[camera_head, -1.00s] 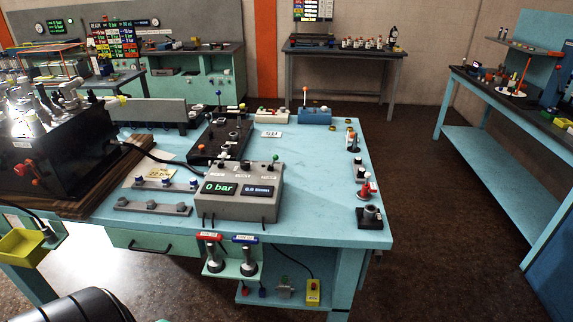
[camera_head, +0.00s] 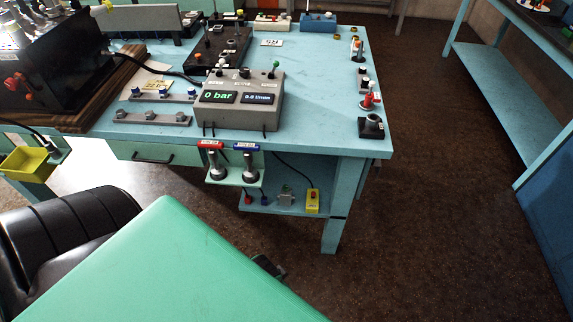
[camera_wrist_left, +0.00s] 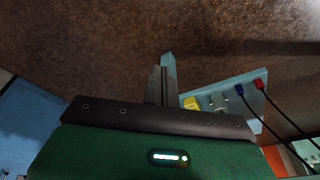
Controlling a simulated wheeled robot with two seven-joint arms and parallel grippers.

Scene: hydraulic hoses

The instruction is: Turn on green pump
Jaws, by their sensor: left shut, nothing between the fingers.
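The grey control box (camera_head: 240,103) on the blue bench reads "0 bar" on its left display (camera_head: 217,96) and zero flow on its right one. I cannot tell from the labels which control belongs to the green pump. In the left wrist view my left gripper (camera_wrist_left: 160,72) shows as grey fingers, shut and empty, beyond a dark bar. It points towards the floor and the bench leg, apart from the control box. My right gripper is not in view.
Floor at right is clear.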

